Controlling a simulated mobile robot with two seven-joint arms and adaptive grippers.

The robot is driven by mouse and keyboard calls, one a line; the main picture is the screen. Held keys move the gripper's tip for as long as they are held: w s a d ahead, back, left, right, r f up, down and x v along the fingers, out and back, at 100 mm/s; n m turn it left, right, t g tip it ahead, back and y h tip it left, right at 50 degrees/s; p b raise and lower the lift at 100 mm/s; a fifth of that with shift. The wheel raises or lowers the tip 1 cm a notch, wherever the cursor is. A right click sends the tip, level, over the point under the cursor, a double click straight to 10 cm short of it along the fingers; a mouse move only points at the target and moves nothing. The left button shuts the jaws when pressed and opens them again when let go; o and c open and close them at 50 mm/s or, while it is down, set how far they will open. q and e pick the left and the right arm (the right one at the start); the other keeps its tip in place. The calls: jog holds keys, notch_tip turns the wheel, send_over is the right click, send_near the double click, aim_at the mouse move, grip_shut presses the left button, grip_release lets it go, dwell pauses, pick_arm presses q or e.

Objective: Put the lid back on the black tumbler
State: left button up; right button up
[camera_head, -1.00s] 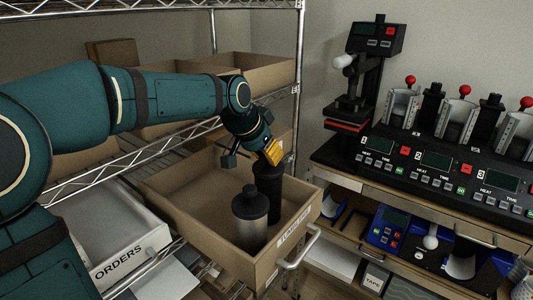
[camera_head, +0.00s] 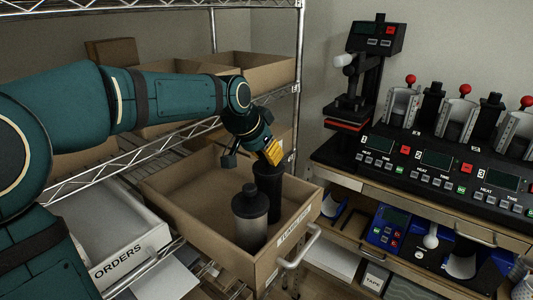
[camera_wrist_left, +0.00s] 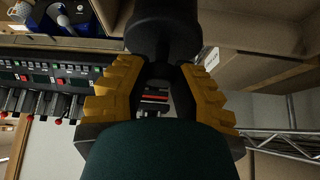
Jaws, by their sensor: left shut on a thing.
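The black tumbler (camera_head: 269,198) stands upright in the cardboard drawer, partly hidden behind a grey-and-black tumbler (camera_head: 250,218). My left gripper (camera_head: 270,154), with yellow fingers, points down directly above the black tumbler. It is shut on the narrow top of the black lid, which shows between the fingers in the left wrist view (camera_wrist_left: 163,35). The lid is in line with the tumbler's top. Dark on dark, I cannot tell whether it is fully seated. My right gripper is not in view.
The open cardboard drawer (camera_head: 196,222) has free floor left of the tumblers. Its front handle (camera_head: 303,245) sticks out. A white orders bin (camera_head: 130,256) is at the lower left. A wire shelf post (camera_head: 297,100) stands close behind my gripper. Mug presses (camera_head: 440,150) stand on the right.

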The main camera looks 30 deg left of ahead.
pick_arm(q)
jog(key=o, duration=1.5)
jog(key=shift+r+p, duration=2.75)
jog(key=shift+r, duration=0.8)
grip_shut()
